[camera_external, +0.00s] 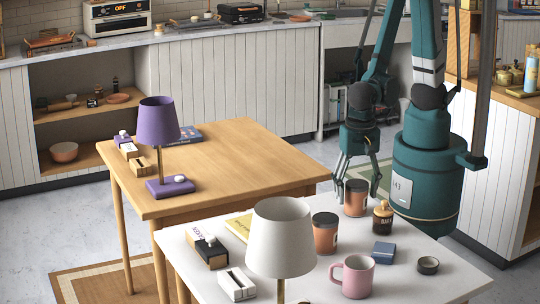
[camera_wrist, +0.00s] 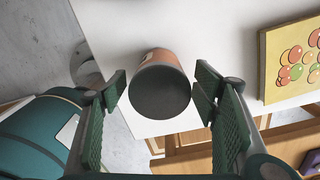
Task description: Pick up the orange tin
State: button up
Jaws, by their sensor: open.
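Two orange tins with dark lids stand on the white table. The far tin (camera_external: 355,203) is near the back corner, and the near tin (camera_external: 325,240) is closer to the lamp. My gripper (camera_external: 356,180) is at the top of the far tin, with its fingers pointing down. In the wrist view my gripper (camera_wrist: 160,88) is open, with a finger on each side of an orange tin (camera_wrist: 162,57). The tin's dark lid faces the camera. Small gaps seem to show beside it, and contact cannot be told. The other tin is not visible in the wrist view.
A dark bottle (camera_external: 383,218) with a wooden cap stands right of the far tin. A blue box (camera_external: 384,252), a pink mug (camera_external: 354,278) and a white lamp (camera_external: 281,240) are nearer. A yellow book (camera_wrist: 291,62) lies to one side. The wooden table (camera_external: 240,150) is close by.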

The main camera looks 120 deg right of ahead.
aim_at(356, 201)
jog(key=shift+f+b, duration=0.45)
jog(key=shift+f, duration=1.25)
jog(key=shift+c, duration=0.6)
jog(key=c, duration=1)
